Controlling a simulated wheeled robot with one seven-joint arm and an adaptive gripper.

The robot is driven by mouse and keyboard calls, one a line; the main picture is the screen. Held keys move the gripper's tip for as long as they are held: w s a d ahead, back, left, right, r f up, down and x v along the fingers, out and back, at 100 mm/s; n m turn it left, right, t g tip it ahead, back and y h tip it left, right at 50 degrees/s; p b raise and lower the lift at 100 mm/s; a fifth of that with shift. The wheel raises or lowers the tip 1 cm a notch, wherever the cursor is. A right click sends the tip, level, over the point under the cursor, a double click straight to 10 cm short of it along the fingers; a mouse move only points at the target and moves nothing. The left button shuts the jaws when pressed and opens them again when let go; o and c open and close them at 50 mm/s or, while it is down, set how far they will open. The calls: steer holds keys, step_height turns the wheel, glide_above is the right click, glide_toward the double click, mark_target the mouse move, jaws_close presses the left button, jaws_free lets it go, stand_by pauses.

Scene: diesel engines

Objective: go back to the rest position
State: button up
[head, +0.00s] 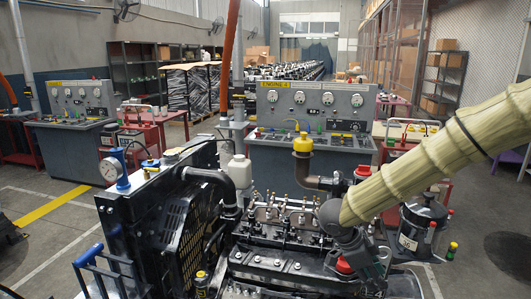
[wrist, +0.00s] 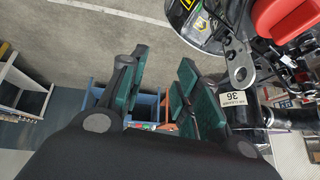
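My gripper (wrist: 161,92) shows in the wrist view with its two green-padded fingers apart and nothing between them. In the head view my arm, in a beige sleeve, reaches in from the right. My gripper (head: 368,268) is at its end, over the right part of the dark engine (head: 275,268). It partly blends with the engine parts there, and I cannot tell from this view whether it touches them. A red cap (head: 344,266) shows close beside it.
A black canister (head: 423,225) stands right of the engine. A yellow-capped pipe (head: 302,147) rises behind it, and a pressure gauge (head: 111,169) stands at left. A grey control console (head: 312,115) stands behind. A blue frame (wrist: 148,103) shows beyond the fingers. Open floor lies at far left.

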steer(key=s+f+n+t+y+b, duration=0.1)
steer(key=s+f+n+t+b, duration=0.15)
steer(key=f+n, duration=0.75)
steer(key=s+f+n+t+b, duration=0.15)
steer(key=s+f, duration=0.25)
steer(key=f, duration=1.3)
steer(key=s+a+f+n+g+y, duration=0.1)
steer(key=s+a+f+n+y, duration=0.1)
steer(key=s+f, duration=0.3)
steer(key=s+a+f+n+g+y+b, duration=0.1)
steer(key=s+f+n, duration=0.3)
steer(key=s, duration=0.9)
steer(key=s+a+f+n+g+y+b, duration=0.1)
steer(key=s+a+f+n+y, duration=0.1)
steer(key=s+f, duration=0.4)
steer(key=s+a+n, duration=0.1)
steer(key=s, duration=0.2)
steer(key=shift+s+g+y, duration=0.25)
steer(key=shift+g+y, duration=0.05)
steer(key=shift+f, duration=0.1)
